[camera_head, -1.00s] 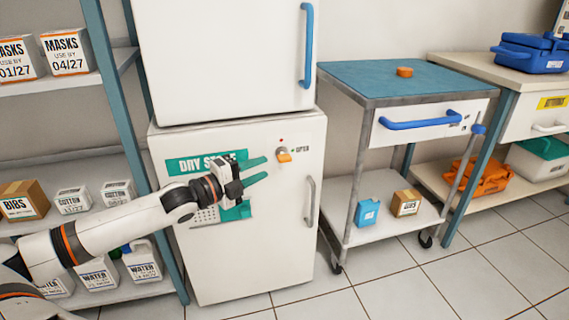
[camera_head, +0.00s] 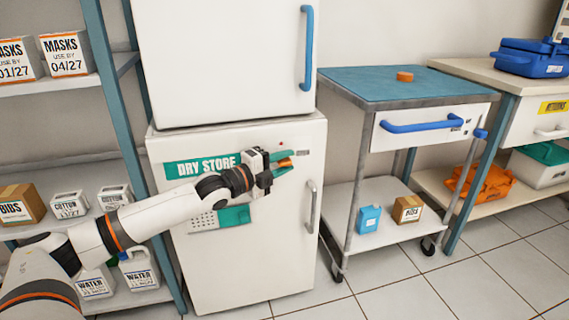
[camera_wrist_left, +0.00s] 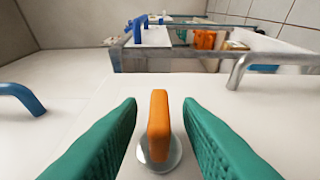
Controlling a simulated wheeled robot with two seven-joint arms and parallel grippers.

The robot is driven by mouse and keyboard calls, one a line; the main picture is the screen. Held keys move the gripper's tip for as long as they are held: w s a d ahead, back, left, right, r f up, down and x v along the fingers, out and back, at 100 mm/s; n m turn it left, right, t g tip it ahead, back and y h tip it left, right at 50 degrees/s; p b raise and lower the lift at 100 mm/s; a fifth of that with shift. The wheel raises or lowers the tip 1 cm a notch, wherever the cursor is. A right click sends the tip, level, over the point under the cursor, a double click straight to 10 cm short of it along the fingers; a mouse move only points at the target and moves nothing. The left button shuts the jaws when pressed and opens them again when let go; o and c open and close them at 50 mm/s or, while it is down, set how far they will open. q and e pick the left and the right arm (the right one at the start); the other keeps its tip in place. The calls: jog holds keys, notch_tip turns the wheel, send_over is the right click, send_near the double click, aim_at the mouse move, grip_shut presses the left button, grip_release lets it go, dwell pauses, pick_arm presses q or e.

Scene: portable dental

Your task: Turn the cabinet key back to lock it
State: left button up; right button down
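The orange cabinet key (camera_head: 286,162) sits in the upper right of the white DRY STORE cabinet door (camera_head: 265,240). In the left wrist view the key (camera_wrist_left: 158,125) stands out from a round silver lock plate (camera_wrist_left: 173,160). My left gripper (camera_head: 282,163) is at the key, with its green fingers on either side of it. In the left wrist view the left gripper (camera_wrist_left: 160,125) is open, with a gap between the key and each finger. The cabinet door looks closed. My right gripper is not in view.
A grey door handle (camera_head: 312,206) stands out to the right of the key. An upper white cabinet with a blue handle (camera_head: 307,48) is above. A wheeled cart with a blue top (camera_head: 370,82) stands at right. A shelf rack (camera_head: 115,90) stands at left.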

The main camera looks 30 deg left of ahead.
pick_arm(q)
jog(key=shift+w+d, duration=0.1)
jog(key=shift+w, duration=0.1)
grip_shut()
jog(key=shift+f, duration=0.1)
